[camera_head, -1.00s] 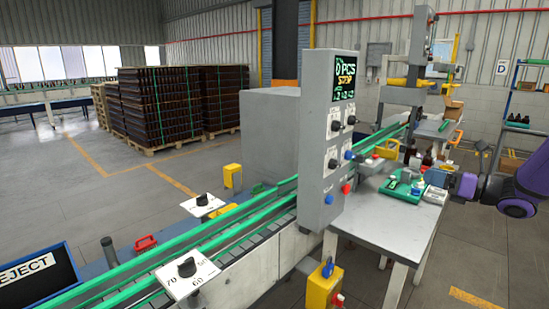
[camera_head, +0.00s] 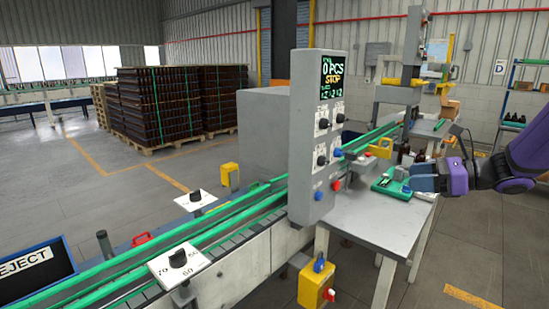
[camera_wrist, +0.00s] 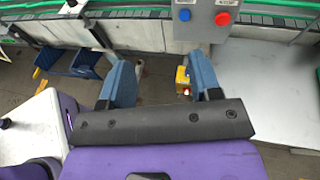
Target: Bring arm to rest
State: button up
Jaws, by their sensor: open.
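My gripper (camera_head: 418,178) is at the right of the head view, at the end of my purple arm, over or beside the right end of the grey table. In the wrist view my gripper (camera_wrist: 165,80) shows two blue fingers spread apart with nothing between them. Beyond the fingers are the floor and the conveyor's side. A green tray (camera_head: 392,187) with small items lies on the table, partly hidden by my gripper.
The grey table (camera_head: 365,222) stands right of the control box (camera_head: 315,140) with its knobs and buttons. The conveyor (camera_head: 225,240) with green rails runs diagonally. A yellow box (camera_head: 316,287) hangs low by the table. Stacked bottle pallets (camera_head: 160,105) stand behind.

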jog(key=s+a+r+n+g+h, duration=0.1)
jog(key=s+a+n+g+h, duration=0.3)
jog(key=s, duration=0.3)
jog(key=s+a+r+n+g+h, duration=0.1)
jog(key=s+a+r+n, duration=0.1)
jog(key=s+a+n, duration=0.35)
jog(key=s+d+r+n+t+h, duration=0.1)
jog(key=s+d+n+h, duration=0.2)
jog(key=s+n, duration=0.3)
jog(key=s+d+r+n+t+h, duration=0.2)
jog(key=s+d+n+h, duration=0.1)
jog(key=s+n+h, duration=0.2)
jog(key=s+n, duration=0.2)
jog(key=s, duration=0.2)
jog(key=shift+d+r, duration=0.15)
jog(key=shift+r, duration=0.15)
jog(key=shift+n, duration=0.25)
